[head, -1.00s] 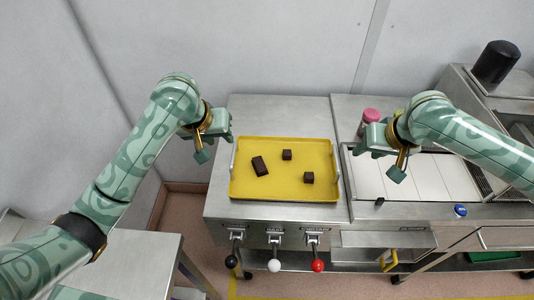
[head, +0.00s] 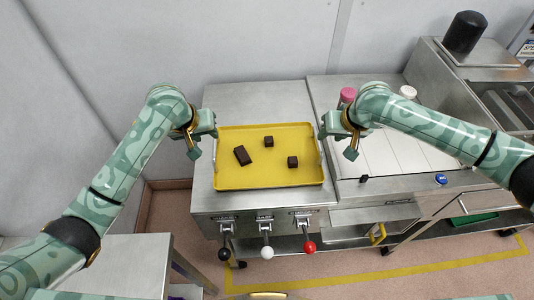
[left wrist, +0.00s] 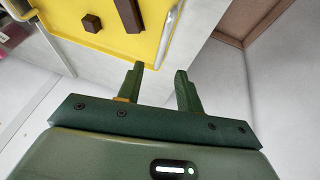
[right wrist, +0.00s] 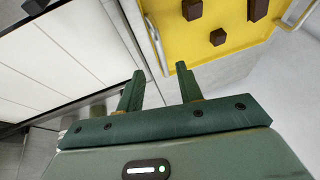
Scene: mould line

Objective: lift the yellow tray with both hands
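The yellow tray (head: 270,178) lies flat on the steel counter with several dark brown blocks (head: 242,156) on it. It has a metal handle at each short side. My left gripper (head: 204,143) is open and empty beside the tray's left edge; in the left wrist view the left handle (left wrist: 171,32) is just beyond the fingertips, apart from them. Neither gripper visibly touches the tray.
A white-panelled surface (head: 390,150) and a pink-capped container (head: 347,96) are on the right. A black cylinder (head: 465,34) stands at the back right. Levers with black, white and red knobs (head: 309,247) hang at the counter's front. A grey wall is behind.

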